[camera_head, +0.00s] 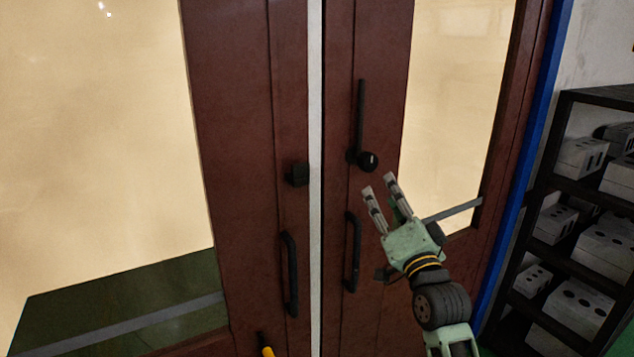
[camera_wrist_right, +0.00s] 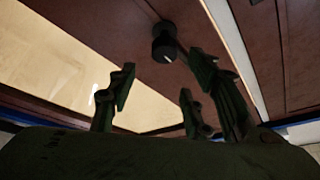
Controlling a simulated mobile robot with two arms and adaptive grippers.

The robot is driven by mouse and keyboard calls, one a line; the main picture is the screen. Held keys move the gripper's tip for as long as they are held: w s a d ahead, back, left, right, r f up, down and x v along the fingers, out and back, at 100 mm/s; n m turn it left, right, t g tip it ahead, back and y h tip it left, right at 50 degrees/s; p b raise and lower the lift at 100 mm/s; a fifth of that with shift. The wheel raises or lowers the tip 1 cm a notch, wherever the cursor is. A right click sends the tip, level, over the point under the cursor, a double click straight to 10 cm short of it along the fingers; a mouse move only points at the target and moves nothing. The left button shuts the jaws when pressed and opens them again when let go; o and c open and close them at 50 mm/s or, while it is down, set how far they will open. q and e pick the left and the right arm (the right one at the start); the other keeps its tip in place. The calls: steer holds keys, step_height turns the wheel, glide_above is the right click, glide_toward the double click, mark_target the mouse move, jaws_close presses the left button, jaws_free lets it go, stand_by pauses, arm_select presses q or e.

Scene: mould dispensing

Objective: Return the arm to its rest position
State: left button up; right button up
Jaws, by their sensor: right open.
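My right gripper (camera_head: 378,193) is open and empty in the head view. It is in front of the right-hand door, a little below and to the right of a black round knob (camera_head: 367,161). A black lever (camera_head: 361,112) rises above the knob. In the right wrist view, the fingers of my right gripper (camera_wrist_right: 165,95) are spread apart with nothing between them, and the knob (camera_wrist_right: 164,45) shows beyond the fingertips. The fingers look apart from the knob. My left gripper is not in view.
Dark red double doors (camera_head: 240,130) with pale glass panes stand in front of me. Black pull handles (camera_head: 289,275) (camera_head: 352,252) sit on both sides of the light central strip. A black shelf rack (camera_head: 600,98) with grey blocks (camera_head: 580,157) stands at the right.

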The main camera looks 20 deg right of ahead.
steer(key=w+a+f+n+g+y+b, duration=0.1)
steer(key=w+a+f+n+g, duration=0.1)
steer(key=f, duration=1.1)
steer(key=w+a+f+n+g+y+b, duration=0.1)
steer(key=w+f+g, duration=0.15)
steer(key=f, duration=1.05)
steer(key=s+a+f+n+g+y, duration=0.15)
steer(key=s+f, duration=0.25)
steer(key=f, duration=0.6)
steer(key=s+a+f+n+g+b, duration=0.1)
steer(key=s+a+f+g, duration=0.15)
steer(key=f, duration=0.75)
steer(key=s+a+f+n+g, duration=0.2)
steer(key=s+a+f, duration=0.15)
steer(key=f, duration=0.65)
steer(key=s+a+f+n+g+y+b, duration=0.1)
steer(key=s+a+f+n+g, duration=0.25)
steer(key=s+f, duration=1.45)
steer(key=s+a+f+n+g, duration=0.1)
steer(key=s+f+g, duration=0.1)
steer(key=s, duration=0.7)
steer(key=s+a+f+n+g+b, duration=0.1)
steer(key=s+f+g, duration=0.1)
steer(key=s+f, duration=0.3)
steer(key=s+a+f+n+g, duration=0.1)
steer(key=s+f+n+g, duration=0.1)
steer(key=s, duration=1.1)
steer(key=shift+a+f, duration=0.4)
steer(key=shift+f, duration=0.5)
